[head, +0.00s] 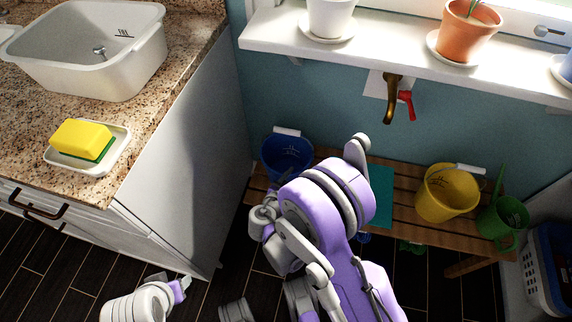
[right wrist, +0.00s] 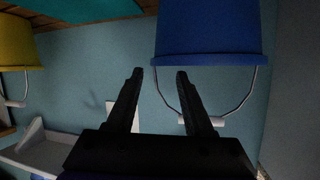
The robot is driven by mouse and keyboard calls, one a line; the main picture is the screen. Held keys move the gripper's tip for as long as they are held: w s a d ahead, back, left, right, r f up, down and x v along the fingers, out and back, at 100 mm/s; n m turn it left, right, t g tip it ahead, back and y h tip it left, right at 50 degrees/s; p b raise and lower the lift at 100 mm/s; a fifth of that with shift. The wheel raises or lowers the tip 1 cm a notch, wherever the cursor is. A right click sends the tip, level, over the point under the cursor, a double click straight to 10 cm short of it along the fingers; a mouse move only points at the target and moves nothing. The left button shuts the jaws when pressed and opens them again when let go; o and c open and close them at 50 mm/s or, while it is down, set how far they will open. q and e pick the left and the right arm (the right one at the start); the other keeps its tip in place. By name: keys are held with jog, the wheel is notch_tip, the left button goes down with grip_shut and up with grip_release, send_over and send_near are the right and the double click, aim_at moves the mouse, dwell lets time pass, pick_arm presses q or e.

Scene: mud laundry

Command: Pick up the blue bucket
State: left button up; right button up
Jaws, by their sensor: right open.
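The blue bucket (head: 286,158) stands at the left end of the wooden bench in the head view, partly hidden by my right arm. Its white-gripped handle lies at the rim. The right wrist view looks inverted and shows the bucket (right wrist: 208,32) at the top, with its rim and wire handle pointing down the picture. My right gripper (right wrist: 160,75) is open, its two dark fingers pointing toward the bucket's rim and handle. Nothing is seen between the fingers. In the head view my own arm hides the fingers. My left gripper is not clearly seen.
The bench (head: 401,220) also bears a yellow bucket (head: 447,192) and a green watering can (head: 503,218). A cabinet (head: 185,180) stands close left of the blue bucket. A tap (head: 391,98) and a windowsill with pots (head: 400,55) are above. A laundry basket (head: 545,275) stands right.

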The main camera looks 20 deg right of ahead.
jog(key=b+x, duration=0.1)
jog(key=x, duration=0.9)
jog(key=shift+b, duration=0.3)
jog(key=shift+r, duration=0.1)
grip_shut()
dwell(0.9)
